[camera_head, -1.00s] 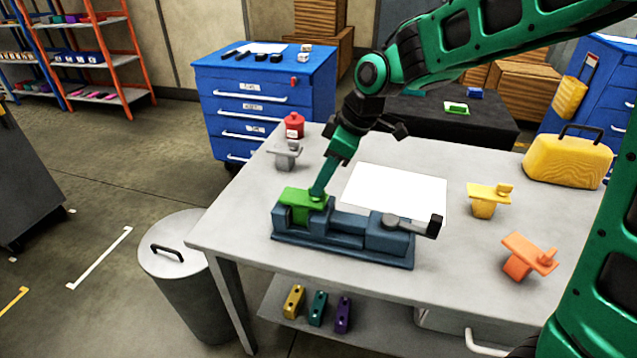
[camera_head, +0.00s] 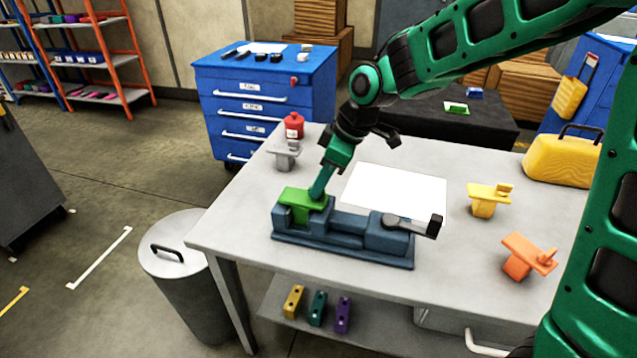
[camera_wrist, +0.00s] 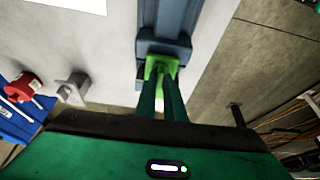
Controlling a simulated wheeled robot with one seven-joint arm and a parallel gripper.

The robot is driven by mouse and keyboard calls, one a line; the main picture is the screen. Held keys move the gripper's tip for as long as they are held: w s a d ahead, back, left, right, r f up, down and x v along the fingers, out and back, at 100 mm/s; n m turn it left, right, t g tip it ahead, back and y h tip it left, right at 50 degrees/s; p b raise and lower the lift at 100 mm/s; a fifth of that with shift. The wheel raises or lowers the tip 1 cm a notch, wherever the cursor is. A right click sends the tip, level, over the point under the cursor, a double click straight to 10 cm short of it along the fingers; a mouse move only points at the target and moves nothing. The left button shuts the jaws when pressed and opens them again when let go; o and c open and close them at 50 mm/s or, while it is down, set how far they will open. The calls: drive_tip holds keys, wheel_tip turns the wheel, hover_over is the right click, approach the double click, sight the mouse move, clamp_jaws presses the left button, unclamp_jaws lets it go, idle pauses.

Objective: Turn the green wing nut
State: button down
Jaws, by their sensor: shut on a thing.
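The green fixture (camera_head: 297,194) is clamped in the left end of the blue-grey vise (camera_head: 340,238) on the table. Its wing nut is mostly hidden by my fingers. My gripper (camera_head: 316,195) comes down from the upper right, tilted, with its fingertips at the right part of the green top. In the wrist view, my two fingers (camera_wrist: 162,76) are close together on green material (camera_wrist: 158,66), with the vise (camera_wrist: 165,45) behind it. My gripper is shut on the wing nut, though the grip itself is hard to make out.
Similar grey (camera_head: 285,153), yellow (camera_head: 487,199) and orange (camera_head: 527,257) fixtures stand on the grey table (camera_head: 460,285). A white sheet (camera_head: 395,190) lies behind the vise. The vise handle (camera_head: 412,225) sticks out right. A red canister (camera_head: 293,126) stands at the far left corner.

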drive_tip(key=shift+w, duration=0.15)
drive_tip(key=n, duration=0.1)
drive_tip(key=n+g, duration=0.1)
drive_tip(key=n, duration=0.2)
drive_tip(key=shift+w+d+g, duration=0.15)
drive_tip(key=shift+w+g, duration=0.1)
drive_tip(key=shift+g, duration=0.05)
drive_tip(key=n+g, duration=0.1)
drive_tip(key=n, duration=0.2)
drive_tip(key=n+g, duration=0.1)
drive_tip(key=n, duration=0.2)
drive_tip(key=shift+w, duration=0.2)
drive_tip(key=n+g+h, duration=0.1)
drive_tip(key=n, duration=0.2)
drive_tip(key=shift+a, duration=0.2)
drive_tip(key=shift+w+a+r+n+g+h, duration=0.15)
drive_tip(key=shift+n+h, duration=0.25)
drive_tip(key=shift+n, duration=0.75)
drive_tip(key=shift+s+f+n+g+h, duration=0.1)
drive_tip(key=shift+n+g+h, duration=0.25)
drive_tip(key=shift+n, duration=0.8)
drive_tip(key=c, duration=1.8)
unclamp_jaws()
drive_tip(key=shift+c, duration=0.2)
